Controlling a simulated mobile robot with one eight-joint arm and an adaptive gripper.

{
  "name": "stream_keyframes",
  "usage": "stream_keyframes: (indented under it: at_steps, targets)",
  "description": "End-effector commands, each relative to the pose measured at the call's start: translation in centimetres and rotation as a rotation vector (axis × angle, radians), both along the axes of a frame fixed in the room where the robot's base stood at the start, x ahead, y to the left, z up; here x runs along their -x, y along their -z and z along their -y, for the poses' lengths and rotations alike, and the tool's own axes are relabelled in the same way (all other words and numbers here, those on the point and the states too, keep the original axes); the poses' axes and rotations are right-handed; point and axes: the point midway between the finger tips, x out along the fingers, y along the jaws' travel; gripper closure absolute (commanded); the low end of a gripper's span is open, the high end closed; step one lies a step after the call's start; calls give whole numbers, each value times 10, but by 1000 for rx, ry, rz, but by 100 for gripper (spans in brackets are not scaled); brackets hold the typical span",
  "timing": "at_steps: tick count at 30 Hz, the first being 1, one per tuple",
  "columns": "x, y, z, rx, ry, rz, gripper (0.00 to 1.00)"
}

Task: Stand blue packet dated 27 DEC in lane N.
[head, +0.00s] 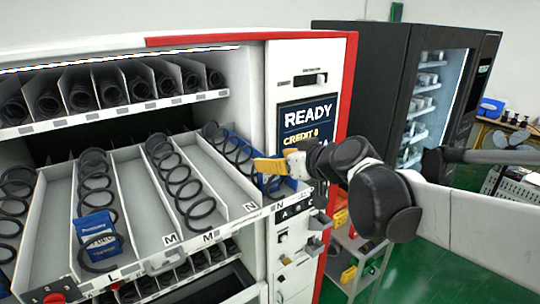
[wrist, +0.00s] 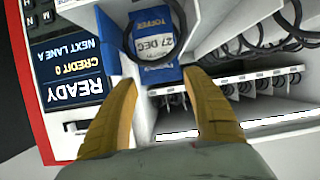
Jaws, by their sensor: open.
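The blue packet (wrist: 160,38) shows the printed date 27 DEC in the wrist view, upside down there. It is at the front of lane N, and a dark coil ring (wrist: 183,22) passes across its face. In the head view its blue side (head: 283,187) shows below my gripper (head: 277,165), partly hidden. In the wrist view my gripper's yellow fingers (wrist: 162,98) are spread wide, with the packet beyond and between their tips and nothing clasped. Lane N (head: 213,160) is the rightmost lane of the pulled-out tray.
Another blue packet (head: 97,236) stands in the coil of lane L. More blue (head: 232,146) shows among the coils farther back in lane N. The READY display panel (head: 307,122) is close beside my gripper. An upper shelf (head: 110,112) with coils overhangs the tray's back.

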Motion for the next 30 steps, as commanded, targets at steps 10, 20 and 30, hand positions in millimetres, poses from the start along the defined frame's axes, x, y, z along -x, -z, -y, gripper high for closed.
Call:
stream_keyframes:
  at_steps: [10,20,30]
  targets:
    - [59,-25,39,-1,3,0,42]
    - [101,-13,57,15,24,-76,42]
    - [239,140,147,147,453,-503,42]
